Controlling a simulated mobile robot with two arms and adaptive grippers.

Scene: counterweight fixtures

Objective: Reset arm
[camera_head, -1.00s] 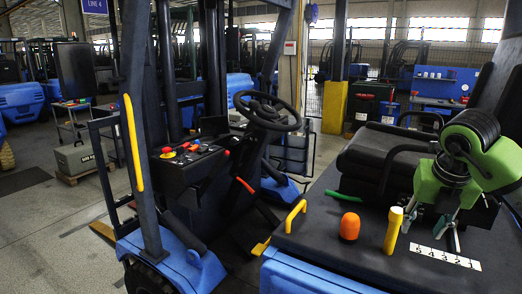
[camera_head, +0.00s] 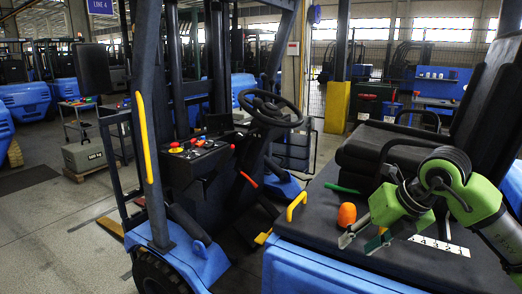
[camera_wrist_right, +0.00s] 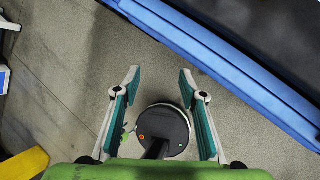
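My right gripper (camera_head: 364,241) is in the lower right of the head view, in front of the forklift's rear deck (camera_head: 310,238) and beside an orange dome (camera_head: 347,215). Its two fingers are apart with nothing between them. The right wrist view also shows the gripper (camera_wrist_right: 157,80) open, its fingers spread over grey floor. I cannot tell whether the fingers touch the deck. My left gripper is not in view.
The forklift's seat (camera_head: 390,150), steering wheel (camera_head: 268,108) and a yellow handle (camera_head: 296,206) are near the arm. A number strip (camera_head: 445,247) is partly hidden by the arm. In the wrist view, a blue edge (camera_wrist_right: 240,75) runs diagonally at upper right. Open floor (camera_head: 50,225) lies at left.

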